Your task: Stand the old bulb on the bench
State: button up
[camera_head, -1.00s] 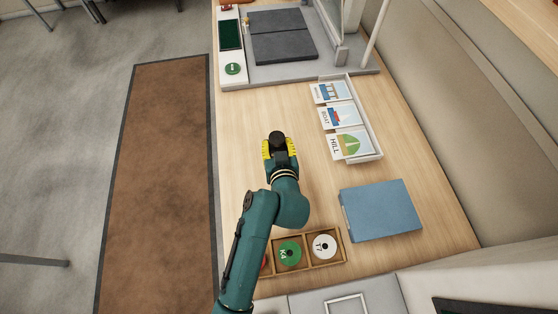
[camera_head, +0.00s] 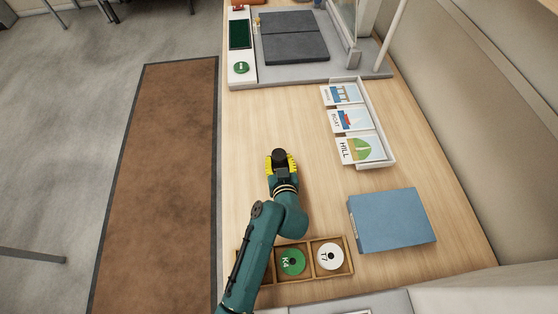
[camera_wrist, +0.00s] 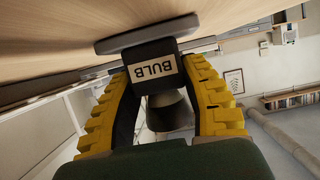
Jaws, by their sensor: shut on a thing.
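The old bulb (camera_wrist: 153,66) is a dark block with a white label reading BULB, upside down in the wrist view. It has a wide grey flange (camera_wrist: 148,33) on its bench side. My gripper (camera_wrist: 165,80) has yellow ribbed fingers on both sides of the block and is shut on it. In the head view my gripper (camera_head: 281,164) is over the open middle of the wooden bench (camera_head: 250,125), and the bulb's dark top (camera_head: 279,155) shows between the fingers. The flange is close to the bench; whether it touches, I cannot tell.
A wooden tray (camera_head: 310,243) with discs K4 and T7 lies near my arm, partly hidden. A blue box (camera_head: 391,220) is to the right. A white card rack (camera_head: 378,135) stands behind it. A grey platform (camera_head: 300,75) is at the far end. Bench left of my gripper is clear.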

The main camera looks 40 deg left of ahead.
jog(key=o, duration=1.1)
jog(key=shift+f, duration=0.15)
jog(key=shift+o, duration=0.2)
jog(key=shift+r+p, duration=0.3)
jog(key=p+v, duration=0.2)
jog(key=v, duration=1)
jog(key=w+d+r+m+t+h, duration=0.1)
jog(key=w+d+r+t, duration=0.3)
jog(key=r, duration=0.5)
jog(key=w+d+r+m+t+h, duration=0.1)
jog(key=w+d+r+m+h, duration=0.1)
jog(key=d+r, duration=0.5)
jog(key=w+d+r+m+t+h, duration=0.1)
jog(key=w+d+r+t, duration=0.2)
jog(key=r, duration=0.8)
jog(key=s+d+r+m+t+h, duration=0.2)
jog(key=d+r, duration=0.4)
jog(key=r, duration=0.3)
jog(key=s+d+r+m+t+h, duration=0.3)
jog(key=s+d+r+m+h, duration=0.1)
jog(key=r, duration=0.5)
jog(key=shift+s+d+r+m+t+h, duration=0.35)
jog(key=shift+s+d+h, duration=0.3)
jog(key=shift+d, duration=0.2)
